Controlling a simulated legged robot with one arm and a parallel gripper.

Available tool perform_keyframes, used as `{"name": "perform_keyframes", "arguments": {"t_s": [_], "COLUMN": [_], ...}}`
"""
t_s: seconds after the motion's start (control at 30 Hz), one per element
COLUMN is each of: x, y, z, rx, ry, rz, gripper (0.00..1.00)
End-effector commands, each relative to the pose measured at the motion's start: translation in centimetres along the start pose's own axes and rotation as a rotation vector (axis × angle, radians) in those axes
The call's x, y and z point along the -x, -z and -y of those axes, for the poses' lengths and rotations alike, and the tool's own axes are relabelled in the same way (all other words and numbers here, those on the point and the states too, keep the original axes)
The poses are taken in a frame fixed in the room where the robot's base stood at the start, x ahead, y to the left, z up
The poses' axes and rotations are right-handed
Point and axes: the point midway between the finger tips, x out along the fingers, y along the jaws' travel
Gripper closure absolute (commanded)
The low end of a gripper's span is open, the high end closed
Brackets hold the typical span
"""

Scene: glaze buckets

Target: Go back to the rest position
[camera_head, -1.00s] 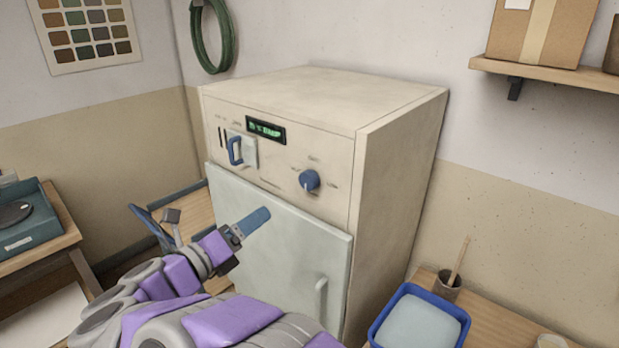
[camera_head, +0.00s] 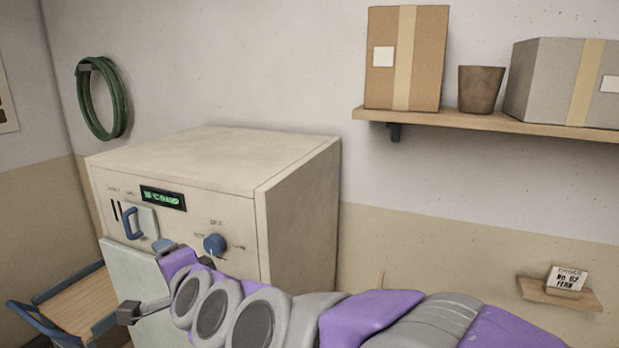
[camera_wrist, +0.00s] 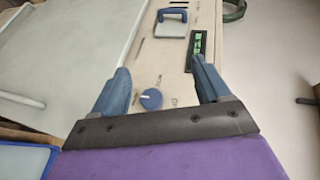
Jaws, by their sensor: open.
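My gripper (camera_wrist: 160,85) shows in the wrist view with its two blue fingers spread apart and nothing between them. It faces the control panel of a cream cabinet (camera_head: 300,215), with the blue knob (camera_wrist: 151,99) seen between the fingers. In the head view my purple and grey arm reaches across the bottom toward the cabinet's front, and only a blue fingertip (camera_head: 163,245) shows past it. The knob (camera_head: 214,243) and a blue handle (camera_head: 131,222) sit on the panel beside a green-lit display (camera_head: 163,198). The pale door (camera_head: 128,272) is partly hidden by my arm.
A wall shelf (camera_head: 480,122) holds a cardboard box (camera_head: 420,55), a brown pot (camera_head: 481,88) and a grey box (camera_head: 560,80). A small ledge (camera_head: 560,292) holds a card (camera_head: 567,280). A green hose (camera_head: 103,100) hangs on the wall. A blue-edged wooden tray or cart (camera_head: 75,305) is at lower left.

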Motion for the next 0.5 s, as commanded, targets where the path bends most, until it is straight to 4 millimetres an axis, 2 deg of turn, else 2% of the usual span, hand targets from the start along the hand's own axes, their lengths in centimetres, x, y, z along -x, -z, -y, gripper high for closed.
{"name": "perform_keyframes", "arguments": {"t_s": [0.03,0.17,0.27,0.4,0.47,0.5], "x": [1.6,5.7,9.8,16.4,19.6,21.8], "y": [0.9,1.9,2.9,4.4,4.8,5.0], "z": [-1.7,-7.1,-12.4,-19.2,-21.9,-23.6], "rx": [0.079,0.281,0.41,0.536,0.567,0.581], "ry": [-0.055,-0.228,-0.39,-0.619,-0.716,-0.779], "rz": [0.027,0.127,0.211,0.328,0.383,0.418], "gripper": [0.24,0.24,0.24,0.24,0.24,0.24]}}
